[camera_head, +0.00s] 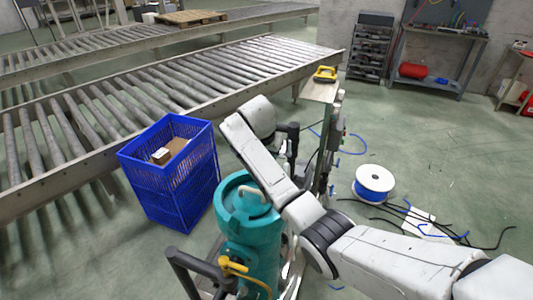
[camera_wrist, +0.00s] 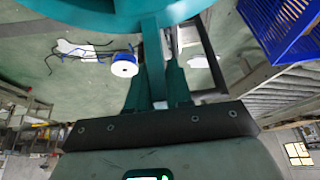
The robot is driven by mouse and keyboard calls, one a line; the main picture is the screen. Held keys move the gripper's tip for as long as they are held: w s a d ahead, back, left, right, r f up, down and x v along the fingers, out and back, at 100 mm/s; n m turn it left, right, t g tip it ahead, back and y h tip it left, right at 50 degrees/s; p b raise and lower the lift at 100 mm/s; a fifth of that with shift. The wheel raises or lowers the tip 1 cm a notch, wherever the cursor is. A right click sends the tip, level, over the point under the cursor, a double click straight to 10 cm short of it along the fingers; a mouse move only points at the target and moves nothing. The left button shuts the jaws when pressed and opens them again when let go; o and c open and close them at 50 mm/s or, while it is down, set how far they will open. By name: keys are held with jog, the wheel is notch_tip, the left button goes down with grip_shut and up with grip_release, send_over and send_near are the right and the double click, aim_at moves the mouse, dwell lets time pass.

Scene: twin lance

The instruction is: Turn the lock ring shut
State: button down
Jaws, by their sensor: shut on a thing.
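A large teal curved rim, seemingly the lock ring (camera_wrist: 90,14), spans the top of the wrist view. A teal upright bar (camera_wrist: 153,50) runs from it down between my fingers. My gripper (camera_wrist: 155,88) is shut on this bar, just below the rim; the contact itself is partly hidden. In the head view a teal cylinder (camera_head: 251,240) stands upright in front of me, with a round teal top (camera_head: 232,196) and a pale bent handle on it. My white arm passes over its right side. My fingers are hidden there, and how far the ring is turned cannot be told.
A blue crate (camera_head: 170,195) with a brown box (camera_head: 160,156) stands left of the cylinder. Roller conveyors (camera_head: 130,95) run behind it. A narrow stand with a yellow item (camera_head: 325,74) is close behind my arm. A cable reel (camera_head: 374,183) and loose cables lie on the floor at right.

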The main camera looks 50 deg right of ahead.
jog(key=shift+s, duration=0.15)
jog(key=c, duration=1.1)
grip_release()
jog(key=shift+r, duration=0.1)
jog(key=shift+a+r, duration=0.15)
jog(key=shift+r, duration=0.15)
jog(key=b+v, duration=0.1)
jog(key=v, duration=0.9)
